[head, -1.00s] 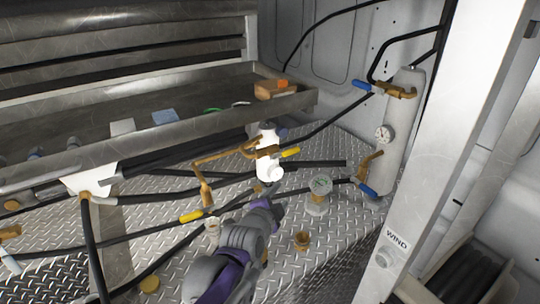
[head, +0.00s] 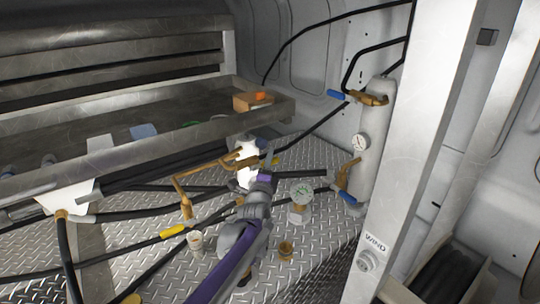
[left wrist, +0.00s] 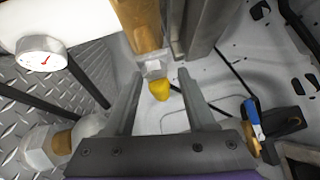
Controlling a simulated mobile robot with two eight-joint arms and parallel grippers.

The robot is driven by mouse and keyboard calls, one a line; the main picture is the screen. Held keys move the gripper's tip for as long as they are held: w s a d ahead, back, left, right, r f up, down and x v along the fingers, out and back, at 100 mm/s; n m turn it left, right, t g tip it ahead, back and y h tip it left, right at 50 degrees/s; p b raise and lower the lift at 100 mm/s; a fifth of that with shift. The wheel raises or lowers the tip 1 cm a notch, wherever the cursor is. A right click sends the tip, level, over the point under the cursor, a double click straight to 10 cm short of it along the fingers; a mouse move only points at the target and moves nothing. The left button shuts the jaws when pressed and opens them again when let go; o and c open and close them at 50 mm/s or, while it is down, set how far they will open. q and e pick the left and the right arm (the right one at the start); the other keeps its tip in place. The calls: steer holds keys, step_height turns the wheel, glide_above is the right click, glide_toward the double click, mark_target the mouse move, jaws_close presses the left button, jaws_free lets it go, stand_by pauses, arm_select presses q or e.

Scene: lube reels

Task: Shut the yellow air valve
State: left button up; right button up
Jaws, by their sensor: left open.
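A short yellow valve handle (head: 275,160) sits beside the white filter body (head: 246,176) on the brass pipework. It is small and partly hidden in the head view. A yellow handle end (left wrist: 159,90) shows between the two fingers in the left wrist view, below a brass block (left wrist: 137,25). My left gripper (head: 262,172) is in front of the filter, and its jaws (left wrist: 160,85) are open around the line of that handle, with gaps on both sides. Another yellow handle (head: 173,231) lies lower left on a hose fitting. My right gripper is not in view.
A grey tank (head: 375,150) with a gauge and blue-handled valves (head: 338,95) stands to the right, behind a metal post (head: 425,130). Black hoses cross the tread-plate floor, and a metal tray (head: 150,157) borders the left.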

arm_select(q)
steer(key=shift+x, duration=1.2)
jaws_close()
stand_by(0.6)
